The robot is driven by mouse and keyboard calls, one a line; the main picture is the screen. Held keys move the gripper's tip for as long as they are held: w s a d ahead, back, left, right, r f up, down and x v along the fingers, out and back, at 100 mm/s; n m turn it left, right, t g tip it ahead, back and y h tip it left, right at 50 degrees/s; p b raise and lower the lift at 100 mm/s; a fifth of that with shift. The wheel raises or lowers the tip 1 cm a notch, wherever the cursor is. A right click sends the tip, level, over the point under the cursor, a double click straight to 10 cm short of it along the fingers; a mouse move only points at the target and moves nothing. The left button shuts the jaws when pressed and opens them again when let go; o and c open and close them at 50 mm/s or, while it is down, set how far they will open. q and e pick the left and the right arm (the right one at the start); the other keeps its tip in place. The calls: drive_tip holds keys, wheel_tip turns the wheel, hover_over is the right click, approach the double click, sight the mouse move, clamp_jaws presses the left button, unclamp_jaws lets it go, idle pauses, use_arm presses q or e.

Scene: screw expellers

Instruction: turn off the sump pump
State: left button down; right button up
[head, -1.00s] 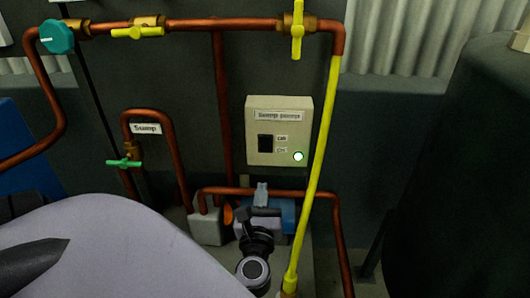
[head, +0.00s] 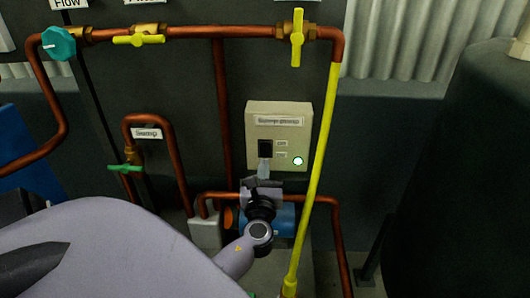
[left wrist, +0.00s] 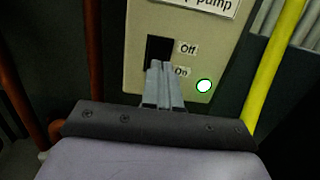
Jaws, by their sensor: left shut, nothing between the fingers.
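The sump pump switch box (head: 292,112) is a cream box on the dark wall, and it also shows in the left wrist view (left wrist: 136,55). Its black rocker switch (head: 265,147) sits beside the labels Off, above, and On, below. A round indicator light (head: 298,161) glows white-green at the lower right; it is also lit in the left wrist view (left wrist: 204,86). My left gripper (head: 263,170) is shut and empty, its fingertips at the lower end of the switch (left wrist: 160,48). Whether they touch it I cannot tell. The fingers hide the switch's lower part. My right gripper is not in view.
A yellow pipe (head: 318,165) runs down close to the box's right side. Copper pipes (head: 222,100) stand to its left. Yellow valve handles (head: 297,36) are above, and a green one (head: 125,168) is at left. A blue pump (head: 282,218) is below.

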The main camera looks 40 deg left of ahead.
sight(266, 146)
use_arm(q)
drive_tip(key=x, duration=0.5)
drive_tip(key=shift+w+a, duration=0.2)
drive_tip(key=shift+w, duration=0.05)
